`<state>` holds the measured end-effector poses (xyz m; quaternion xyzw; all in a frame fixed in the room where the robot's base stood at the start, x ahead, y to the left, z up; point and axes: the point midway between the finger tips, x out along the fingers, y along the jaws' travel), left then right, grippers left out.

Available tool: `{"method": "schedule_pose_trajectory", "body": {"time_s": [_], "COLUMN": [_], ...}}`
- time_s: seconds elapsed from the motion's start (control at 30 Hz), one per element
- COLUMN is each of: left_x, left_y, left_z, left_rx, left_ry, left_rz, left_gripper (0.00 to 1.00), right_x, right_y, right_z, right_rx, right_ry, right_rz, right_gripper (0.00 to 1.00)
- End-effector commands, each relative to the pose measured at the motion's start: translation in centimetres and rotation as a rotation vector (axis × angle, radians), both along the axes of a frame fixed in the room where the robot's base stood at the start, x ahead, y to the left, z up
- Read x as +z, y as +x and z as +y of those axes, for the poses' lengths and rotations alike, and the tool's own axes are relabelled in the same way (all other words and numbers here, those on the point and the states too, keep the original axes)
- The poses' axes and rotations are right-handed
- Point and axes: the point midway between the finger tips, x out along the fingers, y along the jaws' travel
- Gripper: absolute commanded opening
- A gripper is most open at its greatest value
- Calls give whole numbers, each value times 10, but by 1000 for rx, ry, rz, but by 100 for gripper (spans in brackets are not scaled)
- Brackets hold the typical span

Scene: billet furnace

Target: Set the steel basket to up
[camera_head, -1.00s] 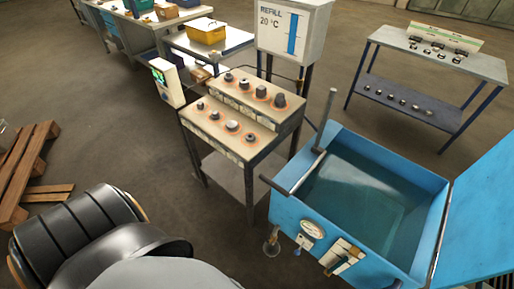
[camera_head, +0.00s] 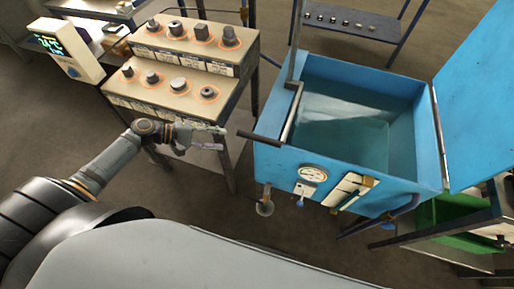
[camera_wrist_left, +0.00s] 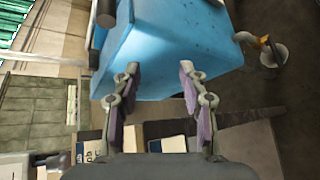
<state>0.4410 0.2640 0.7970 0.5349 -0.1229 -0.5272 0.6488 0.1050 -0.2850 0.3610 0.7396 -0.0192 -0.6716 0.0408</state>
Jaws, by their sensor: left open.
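The blue tank (camera_head: 345,170) stands open at right with blue-green liquid (camera_head: 345,130) in it. I cannot make out a steel basket in the liquid. In the left wrist view, the blue tank (camera_wrist_left: 175,40) lies ahead of the open fingers (camera_wrist_left: 160,72), with a dark bar end (camera_wrist_left: 107,12) at top left. My right gripper is not in view.
A two-tier bench (camera_head: 185,75) with several metal parts stands left of the tank, close behind my left gripper. A display box (camera_head: 65,50) is at its left. The tank's raised lid (camera_head: 480,100) is at right. A green bin (camera_head: 450,220) sits at lower right.

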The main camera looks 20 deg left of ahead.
Motion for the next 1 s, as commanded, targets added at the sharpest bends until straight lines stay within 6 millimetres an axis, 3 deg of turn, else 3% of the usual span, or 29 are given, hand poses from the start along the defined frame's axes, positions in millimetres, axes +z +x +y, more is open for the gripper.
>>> {"method": "schedule_pose_trajectory", "body": {"time_s": [0.03, 0.1, 0.27, 0.47, 0.8, 1.0], "left_x": [17, 44, 70, 66, 54, 49], "left_y": [-4, -10, -17, -13, 7, 13], "left_z": [-14, -30, -41, -54, -116, -136], "left_rx": [-49, -100, -143, -143, -139, -140], "left_ry": [-71, -154, -227, -234, -233, -229], "left_rz": [0, 8, 18, 14, 13, 14], "left_gripper": [43, 43, 43, 43, 43, 43], "right_x": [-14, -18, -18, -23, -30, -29], "right_y": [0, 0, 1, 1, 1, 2], "right_z": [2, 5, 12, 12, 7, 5], "right_rx": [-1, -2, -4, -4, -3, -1], "right_ry": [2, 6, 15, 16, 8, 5], "right_rz": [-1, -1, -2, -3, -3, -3], "right_gripper": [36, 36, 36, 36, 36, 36]}}
